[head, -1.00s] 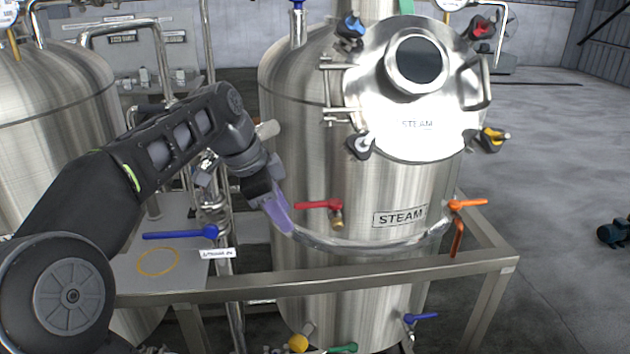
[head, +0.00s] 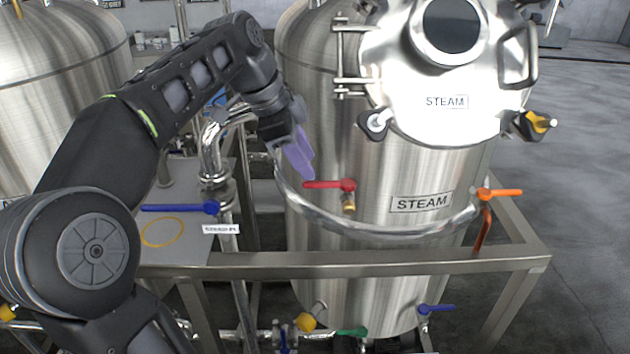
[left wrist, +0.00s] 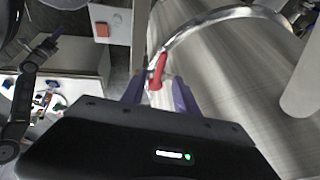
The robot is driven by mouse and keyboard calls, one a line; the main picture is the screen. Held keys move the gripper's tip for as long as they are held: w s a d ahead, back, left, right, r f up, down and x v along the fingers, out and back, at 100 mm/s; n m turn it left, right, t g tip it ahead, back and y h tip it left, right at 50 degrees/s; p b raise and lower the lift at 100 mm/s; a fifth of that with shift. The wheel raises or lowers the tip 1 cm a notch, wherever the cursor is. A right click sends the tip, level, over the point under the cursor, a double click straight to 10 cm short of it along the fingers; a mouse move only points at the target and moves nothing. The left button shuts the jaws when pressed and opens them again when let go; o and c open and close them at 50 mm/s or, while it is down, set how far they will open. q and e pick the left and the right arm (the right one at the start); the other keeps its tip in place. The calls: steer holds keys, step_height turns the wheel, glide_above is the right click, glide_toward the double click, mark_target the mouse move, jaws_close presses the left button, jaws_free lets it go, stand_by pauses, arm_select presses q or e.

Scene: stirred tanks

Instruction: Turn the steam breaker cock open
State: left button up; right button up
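A red lever cock (head: 330,185) with a brass body sits on the front of the steel tank marked STEAM (head: 380,240), left of its lower label. Its lever lies level and points left. My left gripper (head: 303,170) has purple fingers and is just above and left of the lever's free end. In the left wrist view my left gripper (left wrist: 158,92) is open, with a finger on each side of the red lever (left wrist: 157,71). The lever seems ahead of the tips; contact cannot be told. My right gripper is not in view.
A steel hoop rail (head: 385,233) curves around the tank below the red cock. An orange lever (head: 500,193) is at the right and a blue lever (head: 180,208) at the left. A frame beam (head: 370,263) crosses in front. Lower valves include a green lever (head: 352,332).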

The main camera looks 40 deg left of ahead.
mark_target(318, 182)
arm_select(q)
steer(key=p+x, duration=0.1)
steer(key=x, duration=0.4)
steer(key=shift+w+f, duration=0.15)
jaws_close()
stand_by(1.3)
